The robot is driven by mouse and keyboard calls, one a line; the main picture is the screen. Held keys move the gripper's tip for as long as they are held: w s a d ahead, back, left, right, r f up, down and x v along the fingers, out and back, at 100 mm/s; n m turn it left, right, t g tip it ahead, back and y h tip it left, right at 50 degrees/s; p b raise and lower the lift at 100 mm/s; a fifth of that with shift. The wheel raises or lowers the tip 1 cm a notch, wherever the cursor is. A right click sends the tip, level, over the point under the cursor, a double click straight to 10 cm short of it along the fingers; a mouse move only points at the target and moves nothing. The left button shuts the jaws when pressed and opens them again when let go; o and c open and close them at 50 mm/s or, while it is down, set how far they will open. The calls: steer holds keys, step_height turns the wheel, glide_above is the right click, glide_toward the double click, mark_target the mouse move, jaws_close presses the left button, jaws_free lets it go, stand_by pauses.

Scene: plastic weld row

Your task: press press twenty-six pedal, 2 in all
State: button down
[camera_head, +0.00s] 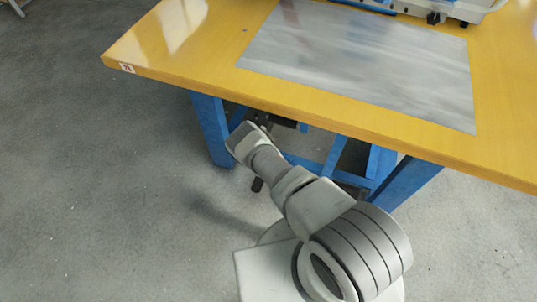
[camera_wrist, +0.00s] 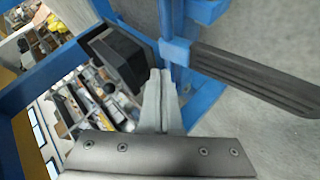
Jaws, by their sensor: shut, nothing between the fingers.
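A long dark ribbed pedal (camera_wrist: 255,77) shows at the right of the wrist view, its left end against a blue frame bar. My gripper (camera_wrist: 161,72) is shut and empty, its fingers together left of the pedal and apart from it in the picture. In the head view my arm reaches down toward the table's underside; the fingertips are hidden there. A small dark piece (camera_head: 257,184) shows below my wrist, perhaps the pedal's end. A small label (camera_head: 127,68) is on the table edge, too small to read.
The yellow table (camera_head: 170,85) on blue legs (camera_head: 211,128) carries a grey plate (camera_head: 360,62) and part of a machine (camera_head: 440,10) at the back. A black box (camera_wrist: 118,55) is left of my fingers. Blue bars are close around them.

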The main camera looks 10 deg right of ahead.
steer(key=r+p, duration=0.1)
steer(key=r, duration=0.1)
steer(key=r+p, duration=0.1)
steer(key=r, duration=0.1)
steer(key=shift+s+a+p, duration=0.2)
steer(key=shift+s+p, duration=0.1)
steer(key=shift+f, duration=0.1)
stand_by(0.5)
